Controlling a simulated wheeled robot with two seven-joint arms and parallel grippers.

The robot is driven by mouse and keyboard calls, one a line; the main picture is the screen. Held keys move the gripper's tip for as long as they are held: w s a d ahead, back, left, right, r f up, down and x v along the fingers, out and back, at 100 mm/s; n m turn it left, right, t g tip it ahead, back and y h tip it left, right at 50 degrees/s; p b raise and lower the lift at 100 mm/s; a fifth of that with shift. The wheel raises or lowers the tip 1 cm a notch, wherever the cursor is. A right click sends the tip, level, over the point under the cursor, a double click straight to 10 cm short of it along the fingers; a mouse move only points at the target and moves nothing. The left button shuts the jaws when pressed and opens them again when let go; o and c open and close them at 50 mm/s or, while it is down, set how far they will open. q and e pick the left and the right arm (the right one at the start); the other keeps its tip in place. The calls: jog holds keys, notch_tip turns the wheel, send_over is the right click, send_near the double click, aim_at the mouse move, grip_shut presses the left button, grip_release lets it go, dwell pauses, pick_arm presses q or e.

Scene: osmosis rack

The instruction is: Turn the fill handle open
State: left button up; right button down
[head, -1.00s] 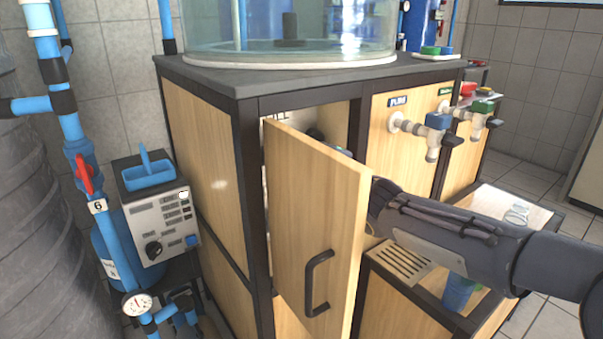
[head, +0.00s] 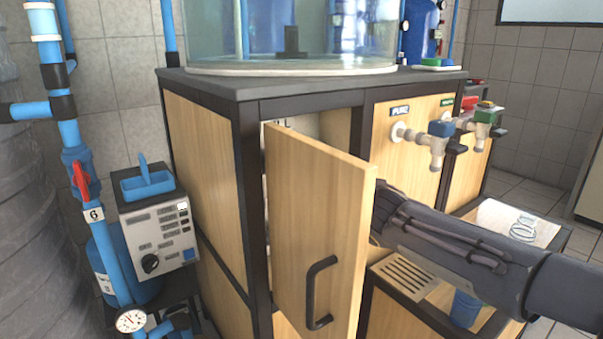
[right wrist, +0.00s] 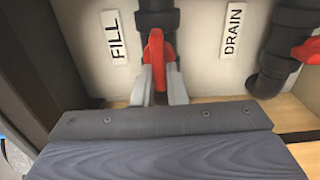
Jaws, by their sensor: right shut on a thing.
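The red fill handle (right wrist: 158,48) sits on a dark vertical pipe beside the FILL label (right wrist: 116,37) in the right wrist view. It stands roughly upright, along the pipe. My right gripper (right wrist: 155,80) is shut on the handle, with its pale fingers on both sides of the lower part. In the head view my right arm reaches behind the open wooden cabinet door (head: 312,215), which hides the gripper and the handle. My left gripper is in neither view.
A second red handle (right wrist: 308,50) is on the drain pipe by the DRAIN label (right wrist: 232,33). The door with its black pull (head: 312,292) stands open left of my arm. Taps (head: 436,138) project above it. A slatted drip tray (head: 404,276) lies below.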

jog(key=c, duration=1.5)
grip_release()
jog(key=shift+o, duration=0.2)
jog(key=p+v, duration=0.1)
jog(key=v, duration=0.7)
